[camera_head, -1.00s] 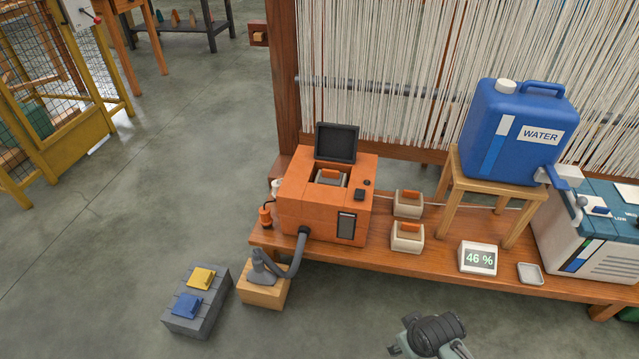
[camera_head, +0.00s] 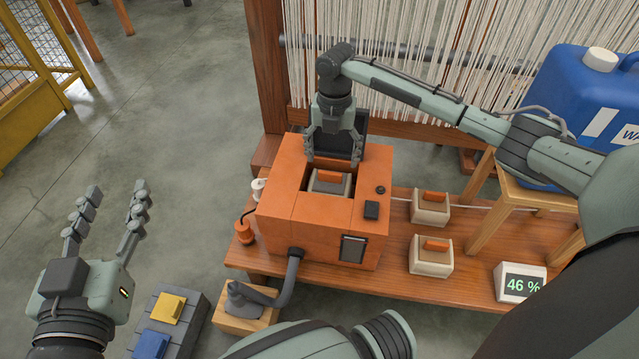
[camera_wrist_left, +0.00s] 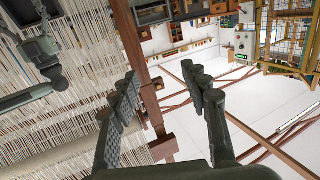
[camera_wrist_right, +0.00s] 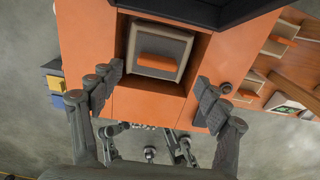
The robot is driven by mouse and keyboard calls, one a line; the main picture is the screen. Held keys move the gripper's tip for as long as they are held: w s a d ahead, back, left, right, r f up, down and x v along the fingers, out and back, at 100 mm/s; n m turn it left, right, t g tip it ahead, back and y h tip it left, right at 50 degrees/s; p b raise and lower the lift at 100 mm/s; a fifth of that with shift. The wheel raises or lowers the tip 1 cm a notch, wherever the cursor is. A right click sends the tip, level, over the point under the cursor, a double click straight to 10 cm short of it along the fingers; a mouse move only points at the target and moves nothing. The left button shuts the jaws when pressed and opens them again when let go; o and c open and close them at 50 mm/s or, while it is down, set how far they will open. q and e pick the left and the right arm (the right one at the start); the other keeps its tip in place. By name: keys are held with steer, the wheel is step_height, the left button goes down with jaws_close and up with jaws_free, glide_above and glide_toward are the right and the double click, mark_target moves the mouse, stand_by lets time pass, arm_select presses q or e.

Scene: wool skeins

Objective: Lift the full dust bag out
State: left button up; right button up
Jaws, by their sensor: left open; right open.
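The dust bag (camera_head: 328,183), a grey-beige block with an orange grip on top, sits down in the square opening of the orange machine (camera_head: 290,215). The machine's dark lid stands up behind the opening. My right gripper (camera_head: 335,160) is open and empty, pointing down just above the opening. In the right wrist view the dust bag (camera_wrist_right: 158,50) lies ahead of and between the open fingers (camera_wrist_right: 157,92), apart from them. My left gripper (camera_head: 112,215) is open and empty over the floor at the left; the left wrist view shows its spread fingers (camera_wrist_left: 163,85) with nothing between them.
Two similar bags (camera_head: 431,207) (camera_head: 432,256) with orange grips stand on the wooden bench (camera_head: 395,280) right of the machine. A grey hose (camera_head: 290,280) runs from its front. A blue water jug (camera_head: 570,110) stands on a stool at right. Loom threads hang behind.

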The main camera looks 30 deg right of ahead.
mark_target(331, 173)
steer(key=shift+s+a+f, duration=0.1)
steer(key=shift+s+f, duration=0.05)
steer(key=shift+f, duration=0.5)
step_height(331, 173, down, 4)
steer(key=shift+a+f+b, duration=0.1)
steer(key=shift+b, duration=0.5)
steer(key=shift+f, duration=0.3)
arm_select(q)
step_height(331, 173, up, 7)
steer(key=s+d+t+h, duration=0.1)
steer(key=d+t+h, duration=0.1)
steer(key=t, duration=0.1)
steer(key=shift+s+d+t, duration=0.25)
steer(key=shift+s+t, duration=0.05)
arm_select(e)
steer(key=c, duration=1.6)
arm_select(q)
steer(key=shift+r, duration=0.1)
arm_select(e)
steer(key=shift+c, duration=0.2)
